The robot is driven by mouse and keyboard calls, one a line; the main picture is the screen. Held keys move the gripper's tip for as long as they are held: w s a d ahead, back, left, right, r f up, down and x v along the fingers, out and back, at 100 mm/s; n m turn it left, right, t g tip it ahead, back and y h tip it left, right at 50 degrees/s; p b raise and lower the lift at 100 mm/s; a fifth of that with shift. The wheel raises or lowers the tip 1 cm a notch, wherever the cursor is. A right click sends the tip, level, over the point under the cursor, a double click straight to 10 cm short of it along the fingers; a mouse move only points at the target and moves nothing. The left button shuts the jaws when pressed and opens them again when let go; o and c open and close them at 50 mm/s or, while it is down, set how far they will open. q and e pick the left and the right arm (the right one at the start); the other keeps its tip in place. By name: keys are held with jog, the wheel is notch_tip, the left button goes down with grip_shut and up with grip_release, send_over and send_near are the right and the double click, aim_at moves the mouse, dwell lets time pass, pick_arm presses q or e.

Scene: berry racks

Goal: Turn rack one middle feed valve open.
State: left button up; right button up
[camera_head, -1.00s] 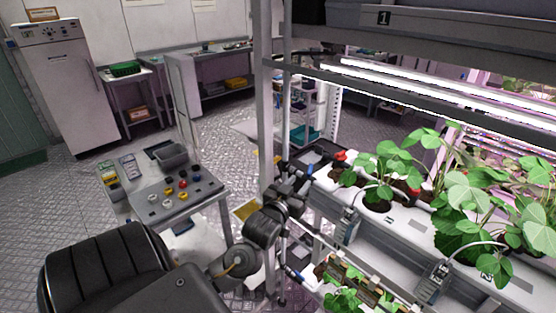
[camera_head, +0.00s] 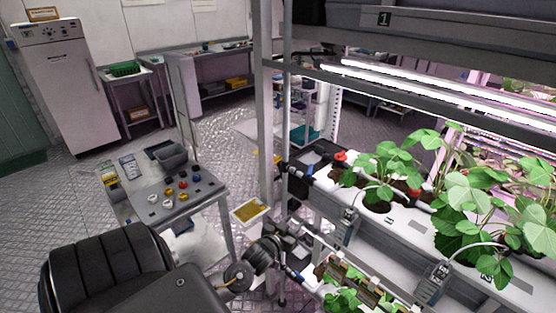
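Rack one bears a number 1 label (camera_head: 384,19) on its top beam. A planted middle tray (camera_head: 408,222) carries strawberry plants, with a red fitting (camera_head: 340,156) near its left end. A dark pipe fitting (camera_head: 284,168) shows by the rack's left post. I cannot tell for sure which fitting is the middle feed valve or how its handle is turned. My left gripper (camera_head: 302,230) is beside the rack's left end, below and right of that dark fitting and apart from it. Its fingers are too small and dark to read. My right gripper is not in view.
The rack's upright post (camera_head: 264,120) stands just behind my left arm. A grey table (camera_head: 180,205) with a bin and coloured knobs stands to the left. A lower row (camera_head: 345,280) of plants and pipes lies under the middle tray. The floor at left is clear.

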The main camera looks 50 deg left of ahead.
pick_arm(q)
jog(key=s+a+f+m+g, duration=0.1)
jog(key=s+f, duration=0.3)
jog(key=f, duration=0.6)
jog(key=shift+s+a+f+g+h+p, duration=0.15)
jog(key=shift+a+f+g+h+p, duration=0.2)
jog(key=shift+a+g, duration=0.25)
